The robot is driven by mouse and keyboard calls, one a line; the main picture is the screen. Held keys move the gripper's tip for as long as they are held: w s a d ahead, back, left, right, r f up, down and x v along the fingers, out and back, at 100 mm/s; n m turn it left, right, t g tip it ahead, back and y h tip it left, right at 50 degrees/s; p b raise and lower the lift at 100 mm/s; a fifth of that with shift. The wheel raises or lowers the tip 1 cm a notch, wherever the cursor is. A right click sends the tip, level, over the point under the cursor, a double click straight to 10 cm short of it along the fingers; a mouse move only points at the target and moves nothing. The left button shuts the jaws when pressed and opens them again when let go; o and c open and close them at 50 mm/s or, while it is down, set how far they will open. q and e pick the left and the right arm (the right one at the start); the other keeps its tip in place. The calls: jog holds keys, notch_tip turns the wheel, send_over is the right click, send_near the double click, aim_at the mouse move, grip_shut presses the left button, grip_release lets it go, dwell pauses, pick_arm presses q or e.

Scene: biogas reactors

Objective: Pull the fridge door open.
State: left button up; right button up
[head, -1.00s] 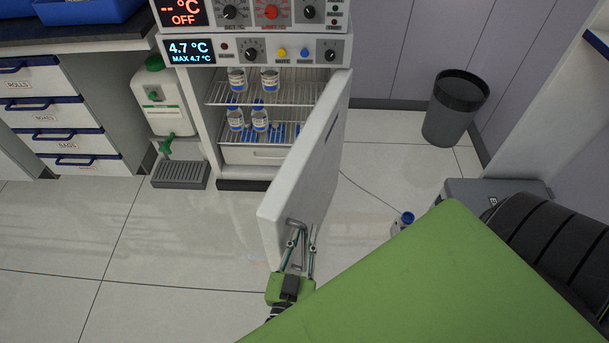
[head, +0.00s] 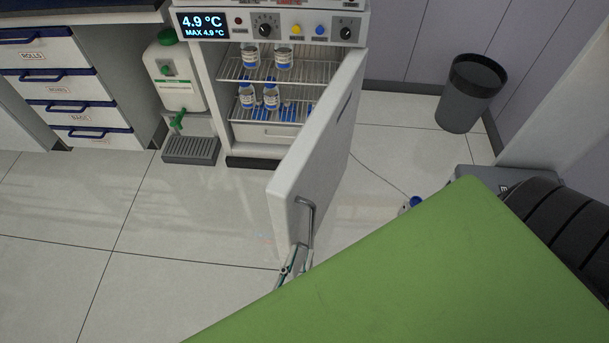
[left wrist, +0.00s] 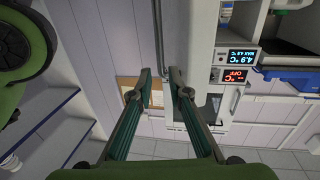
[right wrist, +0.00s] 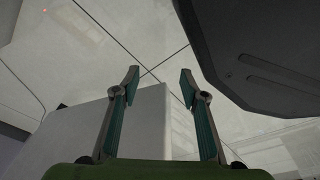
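The white fridge (head: 209,100) stands with its door (head: 318,140) swung wide open, its shelves and blue-capped bottles exposed. The grey bar handle (head: 311,215) is on the door's near, free end. My left gripper (head: 295,260) is at the handle's lower end; my green arm link hides the rest of it. In the left wrist view its fingers (left wrist: 161,72) are apart, with a grey bar running up beyond the gap. I cannot tell whether they touch it. My right gripper (right wrist: 160,76) is open and empty over the floor; it is out of the head view.
A grey bin (head: 471,95) stands by the back wall. A grey box (head: 490,180) and a blue-capped bottle (head: 412,204) are on the floor right of the door. A canister (head: 174,78) and drawers (head: 50,80) are at left. The floor left of the door is clear.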

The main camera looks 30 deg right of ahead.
pick_arm(q)
jog(key=shift+s+a, duration=0.2)
jog(key=shift+c, duration=0.4)
